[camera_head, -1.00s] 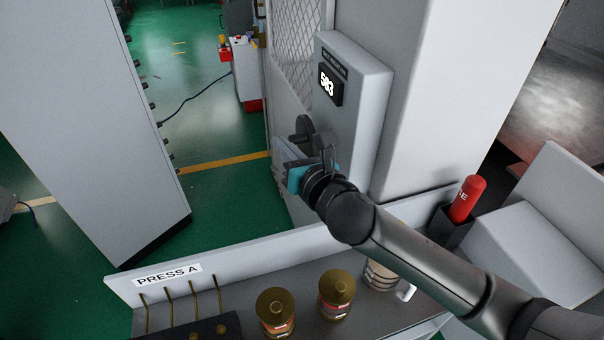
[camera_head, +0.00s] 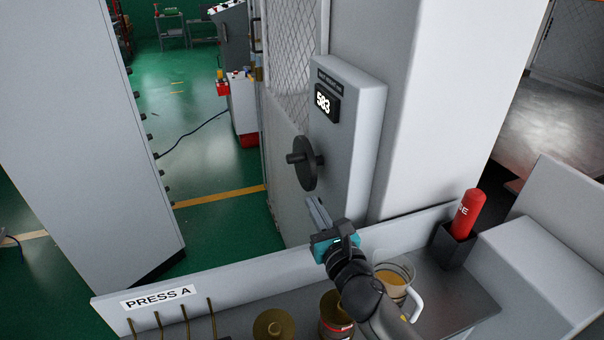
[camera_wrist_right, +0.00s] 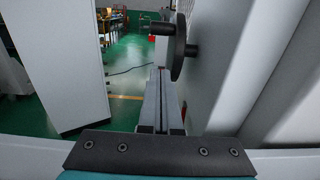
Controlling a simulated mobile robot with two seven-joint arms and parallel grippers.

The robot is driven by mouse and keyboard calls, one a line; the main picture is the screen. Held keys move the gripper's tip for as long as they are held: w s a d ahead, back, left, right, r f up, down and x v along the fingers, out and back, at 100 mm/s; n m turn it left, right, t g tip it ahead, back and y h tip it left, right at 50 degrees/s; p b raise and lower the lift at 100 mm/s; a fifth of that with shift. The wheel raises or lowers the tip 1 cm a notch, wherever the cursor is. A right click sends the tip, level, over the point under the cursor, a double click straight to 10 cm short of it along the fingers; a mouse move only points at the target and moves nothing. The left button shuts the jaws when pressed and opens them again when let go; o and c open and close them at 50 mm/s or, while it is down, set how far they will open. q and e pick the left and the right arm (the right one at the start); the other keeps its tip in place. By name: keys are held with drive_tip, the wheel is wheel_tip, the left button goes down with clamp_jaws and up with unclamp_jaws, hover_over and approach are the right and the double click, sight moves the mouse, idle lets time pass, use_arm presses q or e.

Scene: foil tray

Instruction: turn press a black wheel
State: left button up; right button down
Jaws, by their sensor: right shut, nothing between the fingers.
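The black wheel (camera_head: 306,163) is mounted on the left face of a grey box (camera_head: 354,140), with a short handle sticking out to the left. A display on the box reads 583. In the right wrist view the wheel (camera_wrist_right: 180,48) stands at the upper middle, beyond and above my fingers. My right gripper (camera_head: 315,205) is below the wheel and apart from it, with its fingers together and empty. The fingers (camera_wrist_right: 163,100) point forward in the right wrist view. My left gripper is not in view.
A shelf labelled PRESS A (camera_head: 158,297) runs below, holding brass-lidded jars (camera_head: 274,325) and a glass mug (camera_head: 397,279). A red cylinder (camera_head: 467,214) stands in a dark holder at the right. A tall grey cabinet (camera_head: 85,140) is at the left, with open green floor between.

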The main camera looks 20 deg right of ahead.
sight(296, 155)
drive_tip(key=w+r+p, duration=0.1)
drive_tip(key=w+r, duration=0.1)
drive_tip(key=w, duration=0.5)
drive_tip(key=shift+w+a+r, duration=0.15)
drive_tip(key=shift+w+r, duration=0.25)
drive_tip(key=shift+w+r+p, duration=0.25)
drive_tip(key=shift+r+p, duration=0.4)
drive_tip(key=shift+p, duration=0.15)
drive_tip(key=shift+w+r+p, duration=0.4)
drive_tip(key=shift+r+p, duration=0.25)
drive_tip(key=shift+r, duration=0.05)
drive_tip(key=shift+w+r+p, duration=0.6)
drive_tip(key=shift+w+r, duration=0.05)
drive_tip(key=shift+w, duration=0.2)
